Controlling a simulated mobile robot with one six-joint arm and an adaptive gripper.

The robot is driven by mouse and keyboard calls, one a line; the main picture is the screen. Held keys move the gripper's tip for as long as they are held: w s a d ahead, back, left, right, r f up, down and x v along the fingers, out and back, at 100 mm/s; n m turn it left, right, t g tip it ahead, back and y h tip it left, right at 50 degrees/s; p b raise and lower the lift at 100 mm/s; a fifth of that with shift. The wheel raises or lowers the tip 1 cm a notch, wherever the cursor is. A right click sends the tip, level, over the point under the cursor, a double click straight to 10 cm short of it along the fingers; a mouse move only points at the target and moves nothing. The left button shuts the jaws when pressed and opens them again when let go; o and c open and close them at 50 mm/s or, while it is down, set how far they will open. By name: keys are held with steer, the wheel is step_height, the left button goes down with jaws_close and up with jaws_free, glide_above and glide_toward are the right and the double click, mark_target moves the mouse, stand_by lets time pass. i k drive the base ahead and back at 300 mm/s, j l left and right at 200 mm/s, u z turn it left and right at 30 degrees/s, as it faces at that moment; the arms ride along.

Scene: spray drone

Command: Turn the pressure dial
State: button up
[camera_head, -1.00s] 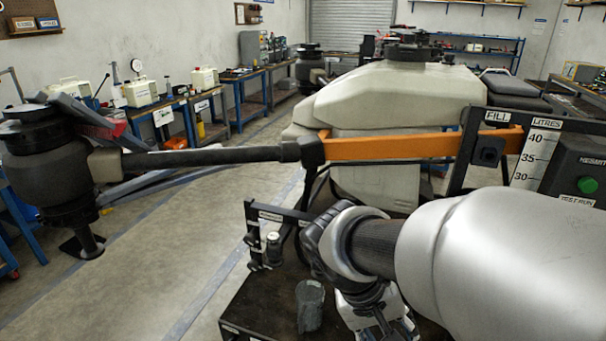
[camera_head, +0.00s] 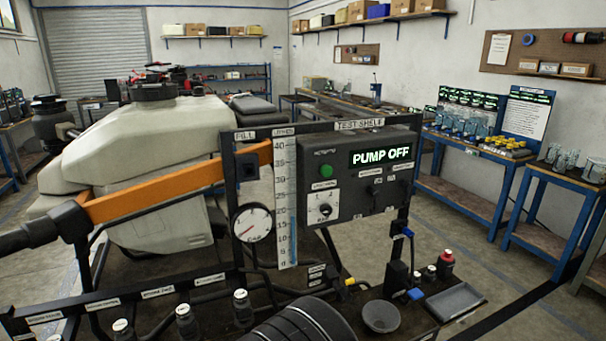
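A dark grey control box (camera_head: 350,172) stands on a black frame behind the bench. It has a lit PUMP OFF screen (camera_head: 381,155), a green button (camera_head: 326,171) and a white-plated rotary knob (camera_head: 325,210). Two dark controls sit under the screen, too small to make out. A round white pressure gauge (camera_head: 253,223) with a red needle is left of the box. I cannot tell which control is the pressure dial. My gripper is not in view; a black ribbed part of my arm shows at the bottom edge.
A tall white litre scale (camera_head: 284,200) stands between gauge and box. Several small capped bottles (camera_head: 242,308) line the bench. A grey bowl (camera_head: 381,316), red bottle (camera_head: 446,265) and grey tray (camera_head: 455,301) sit at right. An orange drone arm (camera_head: 165,184) reaches in from the left.

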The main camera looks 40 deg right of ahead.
mark_target(327, 210)
steer(key=z, duration=1.65)
